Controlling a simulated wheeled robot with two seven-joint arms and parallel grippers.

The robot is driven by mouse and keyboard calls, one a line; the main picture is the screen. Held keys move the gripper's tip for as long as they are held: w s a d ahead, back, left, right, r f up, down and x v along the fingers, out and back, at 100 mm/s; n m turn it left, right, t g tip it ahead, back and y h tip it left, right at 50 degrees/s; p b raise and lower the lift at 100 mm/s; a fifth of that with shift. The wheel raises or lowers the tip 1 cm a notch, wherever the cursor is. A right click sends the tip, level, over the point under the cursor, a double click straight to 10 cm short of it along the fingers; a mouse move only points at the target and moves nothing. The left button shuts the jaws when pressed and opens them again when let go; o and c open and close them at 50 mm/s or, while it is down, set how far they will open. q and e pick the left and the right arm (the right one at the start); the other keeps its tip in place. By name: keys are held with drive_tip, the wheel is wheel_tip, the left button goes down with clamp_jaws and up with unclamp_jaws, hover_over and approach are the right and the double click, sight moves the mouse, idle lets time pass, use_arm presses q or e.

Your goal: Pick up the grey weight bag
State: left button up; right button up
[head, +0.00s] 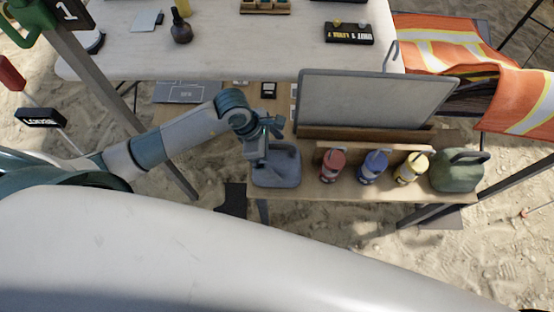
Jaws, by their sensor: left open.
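The grey weight bag (283,171) sits at the left end of the low wooden shelf, its top handle partly hidden by my gripper. My left arm reaches in from the left. My left gripper (258,157) is open and points down at the left side of the bag, close to its handle. I cannot tell whether the fingers touch the bag or straddle the handle. My right gripper is not in view.
Red (332,166), blue (373,167) and yellow (411,168) canisters and a green weight bag (460,170) stand right of the grey bag. A framed grey board (375,100) rises behind them. A white table (230,55) lies beyond. An orange vest (520,90) hangs right.

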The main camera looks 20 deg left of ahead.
use_arm(q)
drive_tip(key=shift+d+f, duration=0.15)
drive_tip(key=shift+f, duration=0.4)
drive_tip(key=c, duration=1.8)
drive_tip(key=shift+w+r, duration=0.15)
drive_tip(key=shift+r, duration=0.05)
drive_tip(key=shift+c, duration=0.3)
